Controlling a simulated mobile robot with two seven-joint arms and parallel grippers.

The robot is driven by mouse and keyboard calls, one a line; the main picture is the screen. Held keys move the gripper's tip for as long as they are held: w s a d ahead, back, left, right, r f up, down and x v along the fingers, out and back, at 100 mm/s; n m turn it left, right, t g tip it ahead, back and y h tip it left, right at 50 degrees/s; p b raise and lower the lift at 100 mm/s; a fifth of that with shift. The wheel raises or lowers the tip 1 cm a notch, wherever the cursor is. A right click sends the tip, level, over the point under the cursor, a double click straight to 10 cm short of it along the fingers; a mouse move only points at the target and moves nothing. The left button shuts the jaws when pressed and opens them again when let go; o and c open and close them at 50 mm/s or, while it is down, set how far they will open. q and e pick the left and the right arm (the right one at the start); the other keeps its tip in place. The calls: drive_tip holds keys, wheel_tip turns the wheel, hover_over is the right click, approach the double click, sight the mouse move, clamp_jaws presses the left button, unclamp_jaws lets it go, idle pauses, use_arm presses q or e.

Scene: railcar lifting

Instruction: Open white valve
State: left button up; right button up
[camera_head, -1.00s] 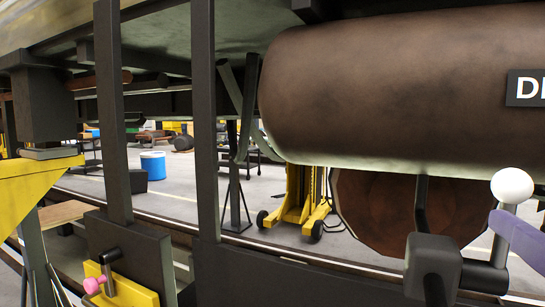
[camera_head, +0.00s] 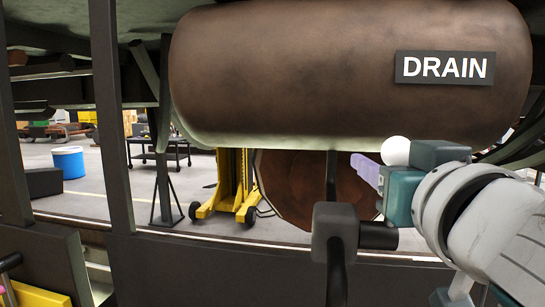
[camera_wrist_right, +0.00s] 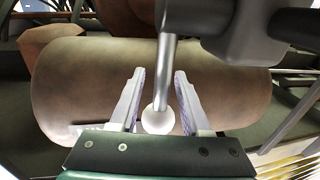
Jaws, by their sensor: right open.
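The white ball knob of the valve (camera_head: 396,151) shows in the head view beside my right gripper, under the brown tank. In the right wrist view the white knob (camera_wrist_right: 158,119) sits between the two fingers of my open right gripper (camera_wrist_right: 157,88), on a metal lever that runs up to a dark valve body. The fingers stand apart on either side of it, with gaps. In the head view my right gripper (camera_head: 366,170) has its lilac finger pointing left. The grey valve block (camera_head: 335,226) is below and to the left. My left gripper is not in view.
The brown tank (camera_head: 330,75) with a DRAIN sign (camera_head: 445,68) hangs above the valve. A dark upright post (camera_head: 110,115) and a dark beam (camera_head: 215,270) stand at left and below. A yellow jack (camera_head: 233,185) and a blue bucket (camera_head: 69,162) are behind.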

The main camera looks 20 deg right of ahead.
clamp_jaws()
drive_tip(key=shift+r, duration=0.1)
